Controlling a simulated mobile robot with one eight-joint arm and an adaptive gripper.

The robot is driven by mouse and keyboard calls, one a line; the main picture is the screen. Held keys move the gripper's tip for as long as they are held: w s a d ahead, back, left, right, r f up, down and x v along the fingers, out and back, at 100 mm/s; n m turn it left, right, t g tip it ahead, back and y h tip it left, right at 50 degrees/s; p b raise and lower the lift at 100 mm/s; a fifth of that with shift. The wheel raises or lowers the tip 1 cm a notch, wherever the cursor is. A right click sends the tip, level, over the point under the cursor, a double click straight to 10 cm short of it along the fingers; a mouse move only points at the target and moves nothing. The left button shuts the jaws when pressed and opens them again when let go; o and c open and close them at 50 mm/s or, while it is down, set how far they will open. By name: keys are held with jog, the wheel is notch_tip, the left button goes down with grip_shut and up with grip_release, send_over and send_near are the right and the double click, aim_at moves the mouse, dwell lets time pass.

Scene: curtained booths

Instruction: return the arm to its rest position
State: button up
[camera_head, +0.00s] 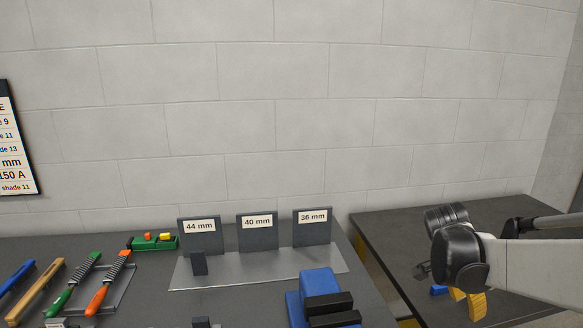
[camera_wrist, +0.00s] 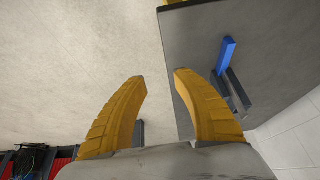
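My gripper (camera_head: 468,298) is at the right of the head view, with my arm reaching in from the right edge. It hangs over or in front of the right-hand dark table (camera_head: 400,235); which one I cannot tell. In the wrist view my gripper (camera_wrist: 160,78) shows two yellow fingers set well apart. Nothing is held between them; pale floor and a dark table edge show behind the gap.
A blue bar (camera_wrist: 226,54) lies on a dark surface. A block wall (camera_head: 270,120) stands behind.

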jog(key=s+a+r+n+t+y, duration=0.1)
jog(key=s+a+n+t, duration=0.1)
jog(key=a+n, duration=0.3)
jog(key=s+a+r+n+t+y, duration=0.1)
jog(key=s+a+n, duration=0.4)
jog(key=a, duration=0.6)
jog(key=s+a+r+n+t+y, duration=0.1)
jog(key=s+a+n+t+y, duration=0.2)
jog(key=a+n, duration=0.4)
jog(key=shift+s+a+r+t, duration=0.25)
jog(key=shift+s+a+t, duration=0.25)
jog(key=shift+a, duration=0.6)
jog(key=shift+s, duration=0.1)
